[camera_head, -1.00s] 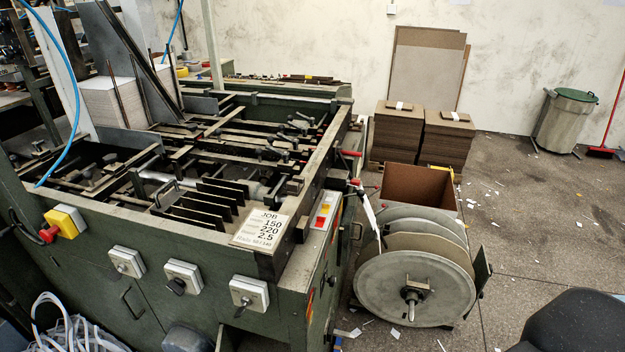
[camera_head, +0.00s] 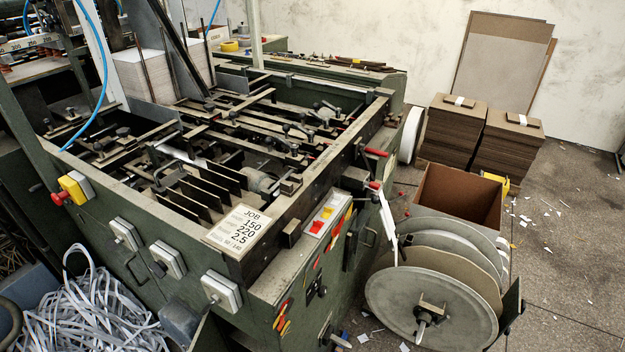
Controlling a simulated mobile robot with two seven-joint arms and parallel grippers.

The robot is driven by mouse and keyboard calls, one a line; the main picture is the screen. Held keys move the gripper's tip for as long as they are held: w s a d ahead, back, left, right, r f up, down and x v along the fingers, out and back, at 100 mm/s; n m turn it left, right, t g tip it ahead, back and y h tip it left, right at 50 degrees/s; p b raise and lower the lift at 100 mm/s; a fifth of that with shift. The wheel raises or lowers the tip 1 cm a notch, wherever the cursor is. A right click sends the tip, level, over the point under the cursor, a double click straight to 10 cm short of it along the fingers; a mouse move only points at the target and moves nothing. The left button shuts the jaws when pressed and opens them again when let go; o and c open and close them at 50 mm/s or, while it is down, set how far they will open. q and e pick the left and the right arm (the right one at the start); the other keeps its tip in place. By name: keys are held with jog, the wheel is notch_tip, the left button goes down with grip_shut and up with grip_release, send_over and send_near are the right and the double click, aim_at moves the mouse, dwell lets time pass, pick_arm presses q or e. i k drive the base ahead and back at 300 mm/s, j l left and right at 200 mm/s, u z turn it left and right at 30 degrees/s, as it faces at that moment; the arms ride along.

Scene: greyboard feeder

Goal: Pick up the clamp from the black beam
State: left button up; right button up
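A dark beam (camera_head: 336,170) runs along the right side of the green machine's open top. A small dark block (camera_head: 292,233) sits against the beam near its front end; I cannot tell whether it is the clamp. Several small dark clamp-like fittings with knobs stand on the cross bars inside the frame, one of them near the back right (camera_head: 327,108). Red-tipped handles (camera_head: 375,151) stick out from the beam's right side. Neither of my grippers is in view.
A job card (camera_head: 240,228) lies on the machine's front right corner. A large reel (camera_head: 400,300) and an open brown box (camera_head: 458,190) stand right of the machine. Board stacks (camera_head: 452,135) are behind. White strips (camera_head: 85,310) lie at front left.

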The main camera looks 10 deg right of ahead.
aim_at(289, 189)
jog(key=i+l, duration=0.1)
jog(key=l, duration=0.95)
jog(key=i+l, duration=0.15)
jog(key=l, duration=0.9)
jog(key=i, duration=0.05)
